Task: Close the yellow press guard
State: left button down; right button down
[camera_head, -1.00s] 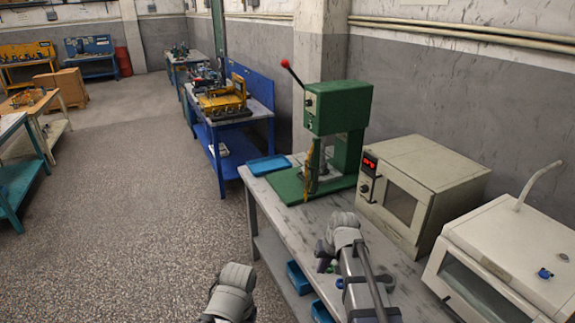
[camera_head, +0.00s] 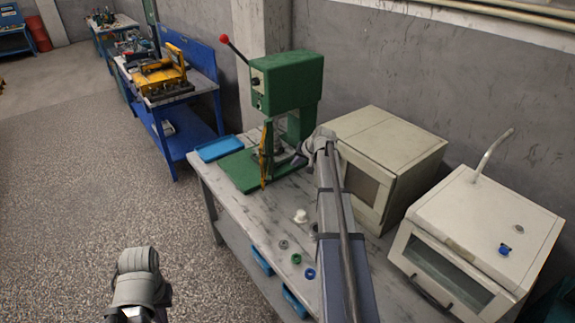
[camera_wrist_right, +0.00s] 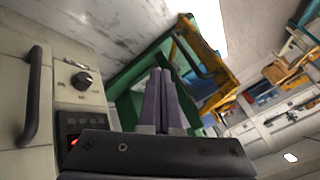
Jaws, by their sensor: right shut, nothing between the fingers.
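The green press (camera_head: 288,82) stands at the far end of the workbench. Its yellow guard (camera_head: 263,170) shows as a narrow upright strip, nearly edge-on, at the front left of the press. In the right wrist view the guard (camera_wrist_right: 222,72) is a yellow frame standing out from the green press (camera_wrist_right: 128,104). My right gripper (camera_head: 298,160) is at the right side of the press, with the guard to its left. In the wrist view its two purple fingers (camera_wrist_right: 160,75) are together and empty, pointing toward the press and guard; contact cannot be told. Only part of my left arm shows.
A beige oven-like box (camera_head: 395,150) stands close to the right of my right arm, and a white cabinet (camera_head: 480,240) is nearer. A blue tray (camera_head: 219,148) lies left of the press. Small parts, including a green ring (camera_head: 296,259), lie on the bench (camera_head: 235,205).

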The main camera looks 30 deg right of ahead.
jog(key=w+a+f+b, duration=0.3)
jog(key=w+f+b, duration=0.3)
jog(key=w, duration=0.2)
jog(key=shift+f, duration=0.4)
jog(key=shift+a, duration=0.15)
